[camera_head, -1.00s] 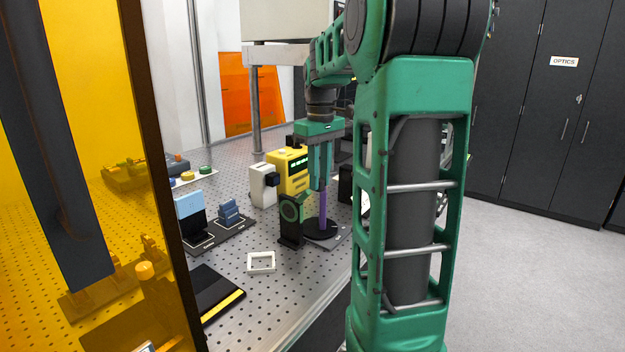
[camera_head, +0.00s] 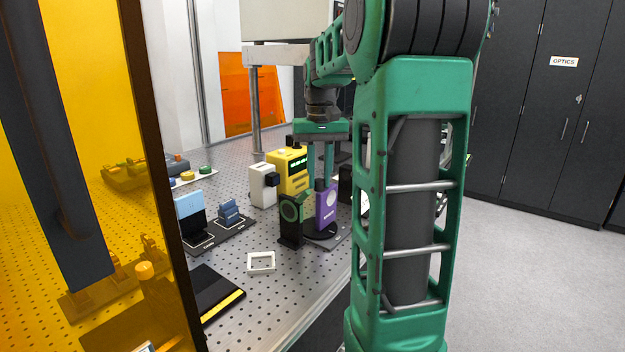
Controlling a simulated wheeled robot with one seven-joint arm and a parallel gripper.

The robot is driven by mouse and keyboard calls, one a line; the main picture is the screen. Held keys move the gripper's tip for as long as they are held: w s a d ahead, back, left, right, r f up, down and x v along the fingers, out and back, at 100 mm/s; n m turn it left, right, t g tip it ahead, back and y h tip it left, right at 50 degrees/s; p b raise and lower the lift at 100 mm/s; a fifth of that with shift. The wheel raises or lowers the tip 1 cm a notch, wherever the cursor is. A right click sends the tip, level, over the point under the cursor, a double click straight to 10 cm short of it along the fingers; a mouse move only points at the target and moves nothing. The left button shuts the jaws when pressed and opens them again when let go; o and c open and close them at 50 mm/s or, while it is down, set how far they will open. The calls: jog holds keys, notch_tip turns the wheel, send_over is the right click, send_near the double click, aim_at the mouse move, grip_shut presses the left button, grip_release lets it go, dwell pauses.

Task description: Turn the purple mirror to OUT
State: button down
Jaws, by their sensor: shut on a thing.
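The purple mirror (camera_head: 327,208) stands upright on a round black base (camera_head: 322,232) near the right edge of the optical table. Its broad purple face with a pale round disc now shows towards my camera. My gripper (camera_head: 321,182) points straight down over it and is shut on its upper part. The fingertips are partly hidden by the mirror. No OUT mark can be read at this size.
A black mount with a green ring (camera_head: 290,219) stands close at the mirror's left. A yellow device (camera_head: 289,173) and a white block (camera_head: 262,185) are behind it. A white square frame (camera_head: 261,262) lies in front.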

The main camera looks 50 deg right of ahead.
dwell(0.4)
jog(key=c, duration=1.5)
grip_release()
jog(key=shift+c, duration=0.2)
notch_tip(320, 180, up, 11)
jog(key=shift+f, duration=0.15)
